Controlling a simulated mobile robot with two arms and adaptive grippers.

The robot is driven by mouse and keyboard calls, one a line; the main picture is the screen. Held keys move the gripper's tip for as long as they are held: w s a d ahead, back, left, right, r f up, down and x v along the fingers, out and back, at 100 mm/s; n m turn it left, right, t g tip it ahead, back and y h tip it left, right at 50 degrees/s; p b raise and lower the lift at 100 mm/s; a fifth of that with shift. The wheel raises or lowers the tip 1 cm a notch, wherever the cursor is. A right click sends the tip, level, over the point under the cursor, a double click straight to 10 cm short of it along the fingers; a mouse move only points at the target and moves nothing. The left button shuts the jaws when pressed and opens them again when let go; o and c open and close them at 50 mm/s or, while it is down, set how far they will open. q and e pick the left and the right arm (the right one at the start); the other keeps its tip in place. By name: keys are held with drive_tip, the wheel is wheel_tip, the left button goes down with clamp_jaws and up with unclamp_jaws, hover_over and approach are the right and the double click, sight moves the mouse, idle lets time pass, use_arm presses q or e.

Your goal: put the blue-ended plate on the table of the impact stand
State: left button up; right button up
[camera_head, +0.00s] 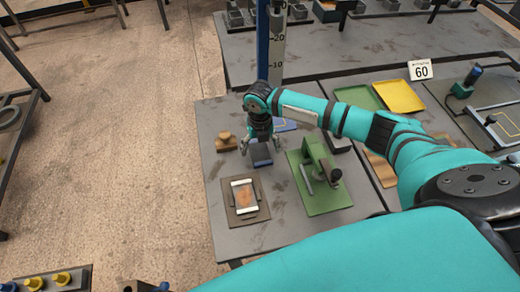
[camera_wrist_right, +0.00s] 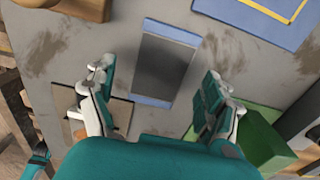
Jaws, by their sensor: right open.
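The blue-ended plate (camera_wrist_right: 167,62) lies flat on the grey bench, dark grey with a light blue band at each end. In the head view the plate (camera_head: 260,155) shows just below my right gripper (camera_head: 263,142). In the right wrist view my right gripper (camera_wrist_right: 158,72) is open and empty, its fingers apart on either side of the plate. The impact stand has a tall blue post (camera_head: 262,40) with a white scale. Its blue base with a yellow outline (camera_wrist_right: 265,14) lies beyond the plate, partly hidden by my arm in the head view. My left gripper is not seen.
A green fixture (camera_head: 318,178) stands right of the plate. A framed board with an orange-brown patch (camera_head: 244,196) lies in front of it, and a small wooden piece (camera_head: 226,142) to the left. Green and yellow trays (camera_head: 399,97) lie farther right.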

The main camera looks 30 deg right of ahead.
drive_tip(key=shift+f, duration=0.65)
clamp_jaws()
drive_tip(key=shift+w+r, duration=0.1)
